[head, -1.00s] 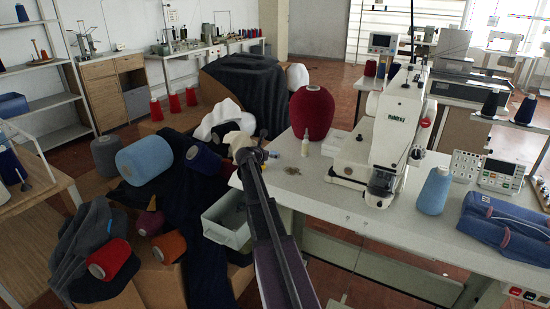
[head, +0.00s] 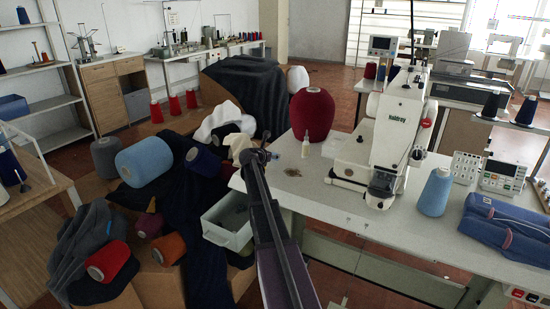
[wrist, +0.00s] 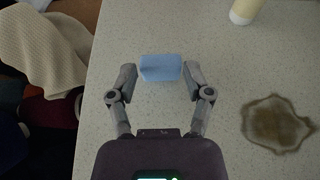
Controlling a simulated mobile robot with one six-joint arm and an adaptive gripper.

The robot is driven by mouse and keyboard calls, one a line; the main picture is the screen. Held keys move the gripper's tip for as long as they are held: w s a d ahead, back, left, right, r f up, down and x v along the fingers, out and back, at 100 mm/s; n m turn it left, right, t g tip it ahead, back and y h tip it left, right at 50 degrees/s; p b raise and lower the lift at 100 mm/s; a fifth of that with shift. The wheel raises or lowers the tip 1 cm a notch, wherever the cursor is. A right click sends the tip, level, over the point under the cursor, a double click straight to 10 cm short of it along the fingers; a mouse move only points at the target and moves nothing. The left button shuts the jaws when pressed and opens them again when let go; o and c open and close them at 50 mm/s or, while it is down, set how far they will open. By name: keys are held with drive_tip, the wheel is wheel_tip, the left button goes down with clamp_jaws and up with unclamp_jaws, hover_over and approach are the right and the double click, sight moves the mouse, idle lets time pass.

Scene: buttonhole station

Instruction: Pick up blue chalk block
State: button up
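The blue chalk block (wrist: 160,68) lies on the pale speckled tabletop (wrist: 215,55) in the wrist view. My gripper (wrist: 160,73) is open with one fingertip on each side of the block. The gaps at the fingertips are very small, and I cannot tell whether they touch it. In the head view my gripper (head: 262,155) is low at the table's left edge. The block is hard to make out there beside the fingers.
A brown stain (wrist: 279,124) marks the tabletop to the right. A small cream bottle (head: 306,148), a dark red yarn cone (head: 312,114) and a white sewing machine (head: 396,130) stand beyond. Beige cloth (wrist: 45,50) and a grey-green bin (head: 228,222) are left of the table edge.

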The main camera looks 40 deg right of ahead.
drive_tip(key=shift+c, duration=1.3)
drive_tip(key=shift+r, duration=0.1)
wheel_tip(320, 180, up, 3)
drive_tip(key=p, duration=0.3)
drive_tip(key=shift+r+p, duration=0.2)
drive_tip(key=shift+p, duration=0.1)
drive_tip(key=s+a, duration=0.3)
drive_tip(key=s, duration=0.1)
drive_tip(key=s+a+r+p, duration=0.1)
drive_tip(key=s+a, duration=0.2)
drive_tip(key=s, duration=0.1)
drive_tip(key=s+a, duration=0.3)
drive_tip(key=s, duration=0.1)
drive_tip(key=shift+s+a+r, duration=0.2)
drive_tip(key=shift+s+a, duration=0.15)
drive_tip(key=shift+s, duration=0.05)
drive_tip(key=shift+p, duration=0.3)
wheel_tip(320, 180, up, 16)
drive_tip(key=p, duration=1.6)
drive_tip(key=shift+r, duration=0.2)
